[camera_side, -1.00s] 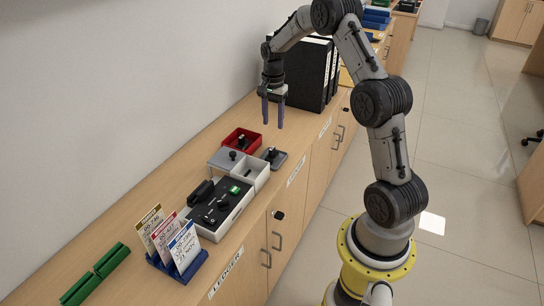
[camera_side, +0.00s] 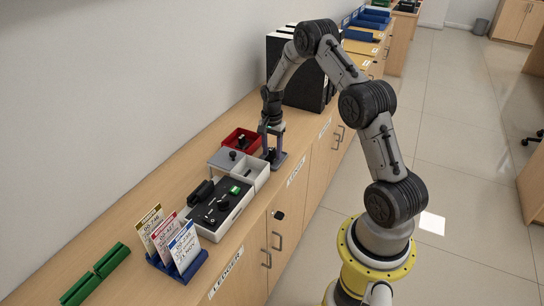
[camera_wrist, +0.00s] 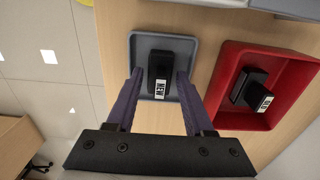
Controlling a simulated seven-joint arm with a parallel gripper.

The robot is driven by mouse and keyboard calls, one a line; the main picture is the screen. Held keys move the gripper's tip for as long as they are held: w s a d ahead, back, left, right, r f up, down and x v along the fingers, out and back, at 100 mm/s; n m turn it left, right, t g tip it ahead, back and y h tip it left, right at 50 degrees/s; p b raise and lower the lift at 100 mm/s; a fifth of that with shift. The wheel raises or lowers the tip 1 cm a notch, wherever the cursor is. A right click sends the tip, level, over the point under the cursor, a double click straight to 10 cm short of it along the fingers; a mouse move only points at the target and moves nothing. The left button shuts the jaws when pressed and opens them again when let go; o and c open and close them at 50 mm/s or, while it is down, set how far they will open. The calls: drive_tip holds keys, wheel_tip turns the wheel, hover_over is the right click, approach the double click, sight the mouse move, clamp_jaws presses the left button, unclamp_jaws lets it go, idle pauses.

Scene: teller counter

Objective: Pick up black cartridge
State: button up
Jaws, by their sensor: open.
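A black cartridge with a white label reading NEW (camera_wrist: 160,72) lies in a shallow grey tray (camera_wrist: 137,40) in the wrist view. My gripper (camera_wrist: 155,78) is open, with one purple finger on each side of this cartridge. I cannot tell whether the fingers touch it. In the side view my gripper (camera_side: 271,150) is down at the small grey tray (camera_side: 279,164), and its fingers partly cover the cartridge there.
The red tray (camera_side: 229,144) stands close beside the grey one. Black binders (camera_side: 300,75) stand behind my gripper. The counter's front edge is close to the grey tray.

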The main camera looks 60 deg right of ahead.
drive_tip(key=shift+f, duration=0.25)
clamp_jaws()
drive_tip(key=shift+r, duration=0.2)
